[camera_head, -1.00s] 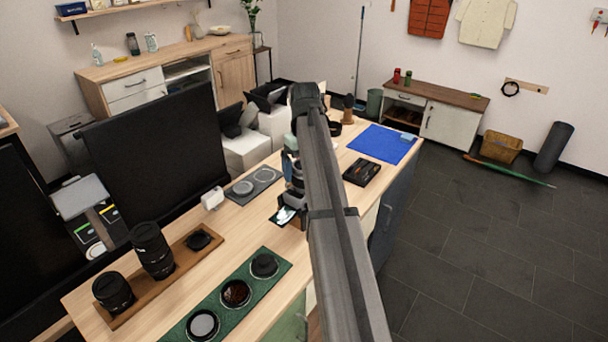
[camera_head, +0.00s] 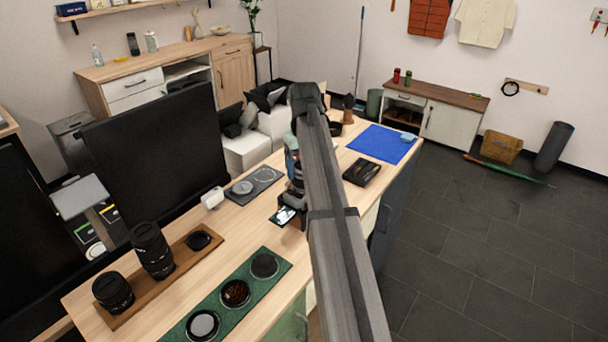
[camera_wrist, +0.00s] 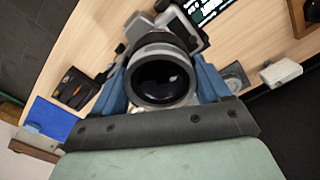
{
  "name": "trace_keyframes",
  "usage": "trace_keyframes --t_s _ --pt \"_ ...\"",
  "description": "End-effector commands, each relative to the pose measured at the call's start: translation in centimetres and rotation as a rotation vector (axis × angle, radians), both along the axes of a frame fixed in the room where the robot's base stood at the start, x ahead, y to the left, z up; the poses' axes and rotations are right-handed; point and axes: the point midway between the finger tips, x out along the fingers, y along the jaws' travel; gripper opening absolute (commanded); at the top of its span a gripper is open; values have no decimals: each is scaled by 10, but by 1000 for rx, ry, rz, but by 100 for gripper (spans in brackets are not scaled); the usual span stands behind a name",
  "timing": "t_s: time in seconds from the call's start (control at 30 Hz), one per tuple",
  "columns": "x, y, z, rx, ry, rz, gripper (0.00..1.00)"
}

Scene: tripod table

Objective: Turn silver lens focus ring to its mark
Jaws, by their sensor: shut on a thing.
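The silver lens ring (camera_wrist: 161,47) sits around a dark front glass and points toward the wrist camera. My gripper (camera_wrist: 161,88) has its two blue fingers on either side of the ring, shut on it. The grey camera body (camera_wrist: 178,12) is behind the lens, with a lit screen (camera_wrist: 212,5) beside it. In the head view my arm hides most of the lens and camera; the lit screen (camera_head: 284,216) shows at their base. I cannot make out the focus mark.
A black tray (camera_head: 362,172) and blue mat (camera_head: 382,143) lie to the right. A green mat with round filters (camera_head: 250,293) and a wooden tray with black lenses (camera_head: 180,267) lie in front. A grey pad (camera_head: 268,176) and white block (camera_head: 212,198) stand left.

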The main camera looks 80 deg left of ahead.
Motion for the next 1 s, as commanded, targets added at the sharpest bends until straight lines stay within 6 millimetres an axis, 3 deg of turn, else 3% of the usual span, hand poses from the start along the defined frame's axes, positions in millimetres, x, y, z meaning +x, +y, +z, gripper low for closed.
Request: trace_keyframes --t_s 0.37,0.7,1.0 --pt "0 0 0 0 1 -52 59" --pt "0 0 0 0 1 -247 59" --pt "0 0 0 0 1 -263 59"
